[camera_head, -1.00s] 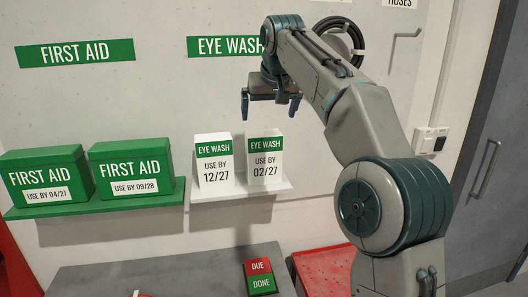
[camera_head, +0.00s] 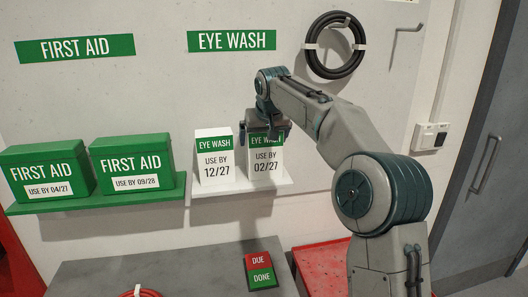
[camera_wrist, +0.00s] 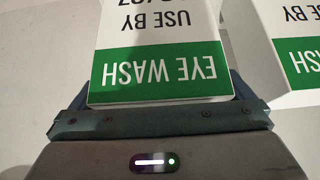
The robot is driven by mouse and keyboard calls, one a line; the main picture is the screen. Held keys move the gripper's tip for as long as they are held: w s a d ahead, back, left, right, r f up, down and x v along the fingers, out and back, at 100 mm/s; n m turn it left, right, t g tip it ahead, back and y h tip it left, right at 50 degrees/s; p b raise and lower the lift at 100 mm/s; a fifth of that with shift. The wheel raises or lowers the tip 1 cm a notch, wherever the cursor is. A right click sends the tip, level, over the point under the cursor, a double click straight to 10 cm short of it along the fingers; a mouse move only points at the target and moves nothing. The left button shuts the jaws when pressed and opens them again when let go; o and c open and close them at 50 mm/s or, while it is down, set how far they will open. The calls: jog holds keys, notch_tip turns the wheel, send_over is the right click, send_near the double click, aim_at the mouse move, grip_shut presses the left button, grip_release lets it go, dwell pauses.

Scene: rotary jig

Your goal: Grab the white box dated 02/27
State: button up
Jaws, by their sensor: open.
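The white eye wash box dated 02/27 (camera_head: 265,165) stands upright on the right part of the shelf, with a green band at its top. My gripper (camera_head: 267,132) is open at the top of this box, one finger on each side of it. In the wrist view the box (camera_wrist: 155,45) appears upside down between the fingers, its green label close to the palm. I cannot tell whether the fingers touch it. The similar white box dated 12/27 (camera_head: 215,165) stands just left of it, and also shows at the right of the wrist view (camera_wrist: 298,50).
The shelf (camera_head: 240,188) under the white boxes adjoins one with two green first aid boxes (camera_head: 133,173). A DUE/DONE block (camera_head: 261,271) lies on the grey table (camera_head: 190,275) below. A black hose (camera_head: 312,60) hangs on the wall at upper right.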

jog(key=shift+w+f, duration=0.15)
jog(key=shift+f, duration=0.1)
jog(key=c, duration=0.7)
jog(key=shift+r, duration=0.1)
jog(key=c, duration=0.4)
jog(key=shift+r, duration=0.15)
